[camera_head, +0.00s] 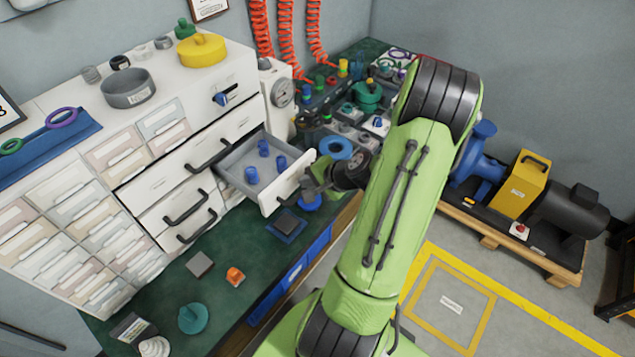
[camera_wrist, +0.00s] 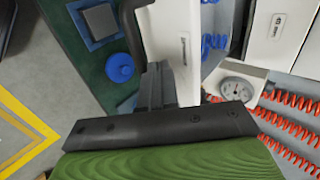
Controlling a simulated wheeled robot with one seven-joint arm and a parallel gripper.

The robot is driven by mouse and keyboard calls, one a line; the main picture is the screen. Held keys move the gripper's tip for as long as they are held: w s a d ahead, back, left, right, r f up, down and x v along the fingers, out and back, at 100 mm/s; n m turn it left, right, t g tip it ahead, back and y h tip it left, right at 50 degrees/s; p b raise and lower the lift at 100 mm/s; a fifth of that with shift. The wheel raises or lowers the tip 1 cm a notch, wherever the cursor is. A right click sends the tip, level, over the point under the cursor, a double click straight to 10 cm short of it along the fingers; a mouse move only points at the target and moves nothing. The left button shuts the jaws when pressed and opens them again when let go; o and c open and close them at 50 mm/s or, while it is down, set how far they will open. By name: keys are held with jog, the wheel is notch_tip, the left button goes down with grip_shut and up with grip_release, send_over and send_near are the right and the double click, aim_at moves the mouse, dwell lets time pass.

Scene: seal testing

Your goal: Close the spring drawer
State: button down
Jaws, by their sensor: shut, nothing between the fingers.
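The spring drawer (camera_head: 282,194) stands pulled out of the white cabinet, with several small blue parts in its grey tray. Its white front also shows in the wrist view (camera_wrist: 172,48), with a small dark label and a dark handle (camera_wrist: 132,28) at its left edge. My gripper (camera_head: 308,187) is at the outer right end of the drawer front. In the wrist view its dark fingers (camera_wrist: 156,80) are shut and empty, right at the drawer front. I cannot tell whether they touch it.
The green bench (camera_head: 225,245) holds a dark square block on a blue plate (camera_head: 287,226), an orange part (camera_head: 235,276) and a teal part (camera_head: 193,318). A pressure gauge (camera_head: 281,93) stands behind the drawer. A blue ring (camera_head: 335,148) is close to my wrist.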

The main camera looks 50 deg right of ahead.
jog(key=shift+x, duration=0.9)
jog(key=shift+w, duration=0.1)
